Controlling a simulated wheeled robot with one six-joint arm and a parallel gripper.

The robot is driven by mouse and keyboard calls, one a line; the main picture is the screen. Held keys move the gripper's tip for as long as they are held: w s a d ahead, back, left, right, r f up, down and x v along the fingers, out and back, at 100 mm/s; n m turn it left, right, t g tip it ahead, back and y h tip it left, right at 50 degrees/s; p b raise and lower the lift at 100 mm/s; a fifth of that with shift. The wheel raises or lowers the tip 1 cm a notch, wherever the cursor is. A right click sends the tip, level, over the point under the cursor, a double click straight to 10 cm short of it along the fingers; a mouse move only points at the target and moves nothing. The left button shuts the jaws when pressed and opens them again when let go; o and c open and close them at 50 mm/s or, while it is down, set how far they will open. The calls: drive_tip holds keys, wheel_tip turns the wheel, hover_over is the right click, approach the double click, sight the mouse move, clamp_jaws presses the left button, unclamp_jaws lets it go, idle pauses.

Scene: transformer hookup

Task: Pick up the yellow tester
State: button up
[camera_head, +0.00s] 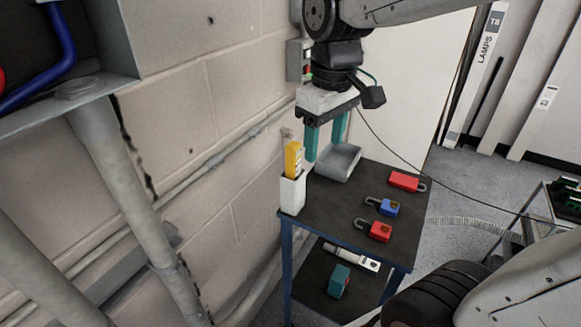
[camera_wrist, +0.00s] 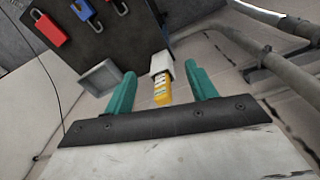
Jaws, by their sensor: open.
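The yellow tester (camera_head: 293,158) stands upright in a white holder (camera_head: 292,194) at the near left corner of a dark-topped cart. Its upper part sticks out of the holder and its lower part is hidden inside. My gripper (camera_head: 327,150) is open and empty, with teal fingers pointing down, above the cart and just right of the tester in the head view. In the wrist view, the tester (camera_wrist: 161,90) and white holder (camera_wrist: 161,62) appear between the fingers of my gripper (camera_wrist: 160,85), nearer the right finger. No contact is visible.
A grey tray (camera_head: 338,163) sits behind the holder on the cart top (camera_head: 335,200). Red padlocks (camera_head: 405,181) and a blue padlock (camera_head: 383,207) lie to the right. A block wall with a conduit (camera_head: 230,150) runs close on the left. A lower shelf holds a teal item (camera_head: 339,280).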

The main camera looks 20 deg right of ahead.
sight(293, 159)
drive_tip(key=w+n, duration=0.1)
drive_tip(key=w, duration=0.2)
drive_tip(key=w+a+f+n, duration=0.1)
drive_tip(key=w, duration=0.2)
drive_tip(key=w+f, duration=0.1)
drive_tip(key=w, duration=0.2)
drive_tip(key=shift+a+f+n+g, duration=0.2)
drive_tip(key=shift+a+n+g, duration=0.1)
drive_tip(key=shift+n, duration=0.1)
drive_tip(key=shift+w+f, duration=0.2)
drive_tip(key=shift+w, duration=0.05)
wheel_tip(293, 159, down, 8)
drive_tip(key=shift+s+a+r, duration=0.1)
drive_tip(key=shift+r, duration=0.1)
drive_tip(key=c, duration=1.1)
